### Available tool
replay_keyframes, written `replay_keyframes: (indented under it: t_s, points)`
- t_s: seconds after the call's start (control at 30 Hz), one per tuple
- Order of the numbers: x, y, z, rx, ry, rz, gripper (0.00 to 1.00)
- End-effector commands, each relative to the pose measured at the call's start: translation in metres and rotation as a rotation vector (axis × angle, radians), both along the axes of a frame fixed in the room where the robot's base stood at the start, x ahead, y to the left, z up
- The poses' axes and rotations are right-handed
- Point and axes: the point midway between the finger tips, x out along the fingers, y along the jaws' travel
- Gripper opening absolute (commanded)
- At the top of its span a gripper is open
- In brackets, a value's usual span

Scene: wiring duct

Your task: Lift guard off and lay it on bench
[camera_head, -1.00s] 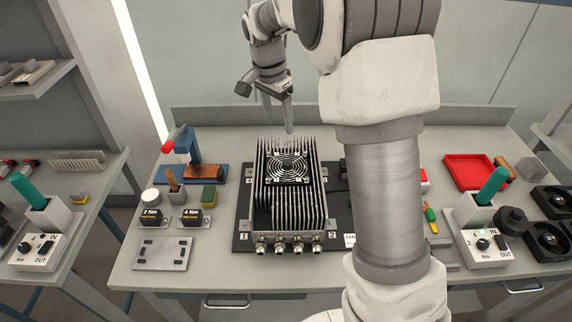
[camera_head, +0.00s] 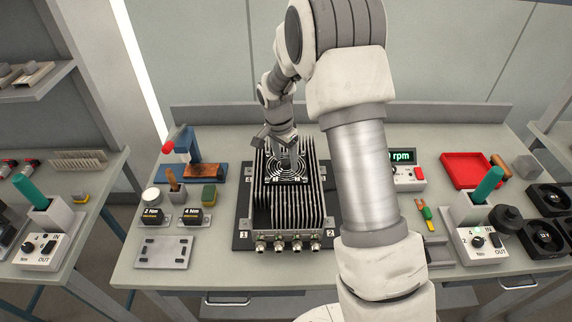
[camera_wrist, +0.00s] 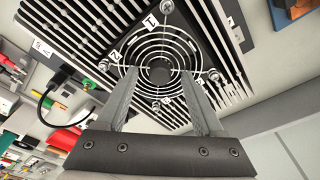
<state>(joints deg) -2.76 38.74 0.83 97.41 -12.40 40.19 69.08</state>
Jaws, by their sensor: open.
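The guard (camera_wrist: 140,60), a round grille of concentric rings, sits on the square fan seat on top of the finned heat sink (camera_head: 292,205). It also shows in the head view (camera_head: 287,173), partly behind my gripper. Screws or posts stand at its corners in the wrist view. My gripper (camera_wrist: 165,78) is open, with its two fingers pointing at the guard and their tips over its near part. Whether the tips touch the rings cannot be told. The bench (camera_head: 215,265) is the grey worktop around the heat sink.
A slotted grey plate (camera_head: 163,252) lies front left, near the 2 Nm and 4 Nm blocks (camera_head: 192,216). A blue press (camera_head: 185,150) stands behind them. A red tray (camera_head: 467,170), an rpm display (camera_head: 403,156) and a control box (camera_head: 482,245) are on the right.

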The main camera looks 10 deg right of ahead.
Motion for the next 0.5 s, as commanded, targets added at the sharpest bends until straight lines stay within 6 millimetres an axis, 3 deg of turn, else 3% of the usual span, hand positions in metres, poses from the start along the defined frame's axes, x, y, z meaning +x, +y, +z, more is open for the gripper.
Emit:
replay_keyframes:
  t_s: [0.23,0.5]
  points:
    - [0.0003,-0.0001,-0.0025,0.001,-0.001,0.000,0.69]
    - [0.0003,-0.0002,-0.0023,0.001,-0.001,0.000,0.22]
